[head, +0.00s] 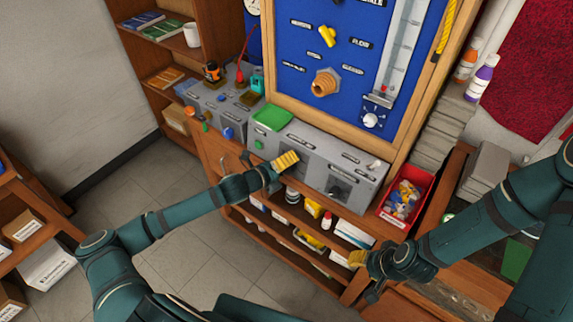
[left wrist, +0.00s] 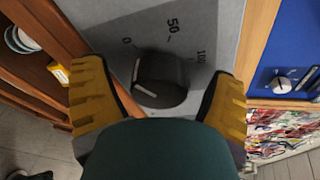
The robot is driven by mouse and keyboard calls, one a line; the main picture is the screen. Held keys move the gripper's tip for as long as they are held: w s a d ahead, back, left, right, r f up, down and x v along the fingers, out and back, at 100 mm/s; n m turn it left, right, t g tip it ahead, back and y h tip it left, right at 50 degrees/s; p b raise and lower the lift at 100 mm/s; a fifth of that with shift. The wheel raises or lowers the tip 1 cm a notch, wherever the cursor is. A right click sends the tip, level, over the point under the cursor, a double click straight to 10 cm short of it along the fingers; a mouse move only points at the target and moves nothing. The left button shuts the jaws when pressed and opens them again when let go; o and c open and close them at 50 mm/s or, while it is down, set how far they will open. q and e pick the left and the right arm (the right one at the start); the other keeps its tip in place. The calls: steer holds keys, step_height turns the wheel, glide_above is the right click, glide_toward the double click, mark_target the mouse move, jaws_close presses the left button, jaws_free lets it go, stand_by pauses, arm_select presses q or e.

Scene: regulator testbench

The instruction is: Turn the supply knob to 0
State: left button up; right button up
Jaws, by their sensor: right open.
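The supply knob (left wrist: 162,80) is a dark round knob on a grey panel, seen in the left wrist view. Marks 0, 50 and 100 stand around it. A white line shows on its left side, toward the 0 side; its exact reading is hard to tell. My left gripper (left wrist: 160,82) is open, with one yellow finger on each side of the knob and visible gaps between. In the head view my left gripper (head: 285,160) is at the front of the grey bench unit (head: 318,143) and hides the knob. My right gripper (head: 357,259) is open and empty, low at the right.
A red bin (head: 388,222) of small parts stands right of the grey unit. A green tray (head: 271,117) lies on its left end. A blue panel (head: 345,60) with gauge and valves rises behind. Shelves with bottles (head: 327,220) are below.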

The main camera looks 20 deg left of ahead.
arm_select(q)
steer(key=shift+s, duration=0.1)
steer(key=v, duration=1.2)
stand_by(0.4)
